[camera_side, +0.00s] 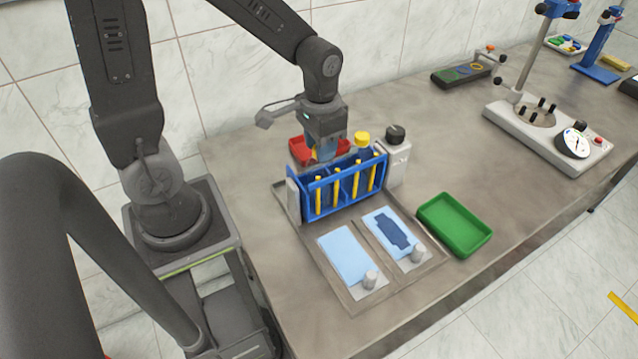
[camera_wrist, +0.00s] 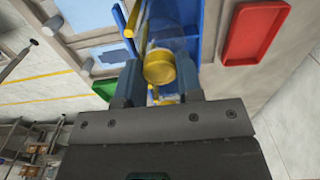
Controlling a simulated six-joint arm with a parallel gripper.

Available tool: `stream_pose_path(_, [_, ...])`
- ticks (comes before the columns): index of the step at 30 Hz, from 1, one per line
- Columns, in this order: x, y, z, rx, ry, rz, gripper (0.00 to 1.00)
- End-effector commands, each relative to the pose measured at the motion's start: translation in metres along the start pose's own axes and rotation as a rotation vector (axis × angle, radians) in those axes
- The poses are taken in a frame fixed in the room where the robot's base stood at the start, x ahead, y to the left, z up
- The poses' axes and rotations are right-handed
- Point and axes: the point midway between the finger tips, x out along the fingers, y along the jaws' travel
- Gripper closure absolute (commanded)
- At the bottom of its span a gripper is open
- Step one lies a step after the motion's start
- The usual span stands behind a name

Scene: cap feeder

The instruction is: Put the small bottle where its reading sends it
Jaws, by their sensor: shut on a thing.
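My gripper (camera_side: 325,156) is over the left part of the blue rack (camera_side: 319,206), near its back edge. In the wrist view its two fingers (camera_wrist: 158,86) close on a small bottle with a round yellow cap (camera_wrist: 160,68) and a clear bluish body. The arm and rack largely hide this bottle in the side view, and its reading cannot be made out. Another yellow-capped blue bottle (camera_side: 362,140) stands to the right of the gripper, at the back of the rack. I cannot tell whether the held bottle touches the rack.
A red tray (camera_side: 299,150) lies behind the rack and also shows in the wrist view (camera_wrist: 254,30). A green tray (camera_side: 455,224) is at the right. A light blue pad (camera_side: 345,257) and a dark-patterned pad (camera_side: 391,234) lie in front.

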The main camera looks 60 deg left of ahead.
Motion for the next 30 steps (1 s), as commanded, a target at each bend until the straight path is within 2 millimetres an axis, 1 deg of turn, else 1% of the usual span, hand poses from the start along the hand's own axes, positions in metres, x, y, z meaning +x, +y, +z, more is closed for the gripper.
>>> stream_pose_path(5, [-0.003,0.000,-0.001,0.000,0.003,0.000,0.87])
stream_pose_path(30, [-0.043,0.000,-0.001,0.000,0.004,0.000,0.87])
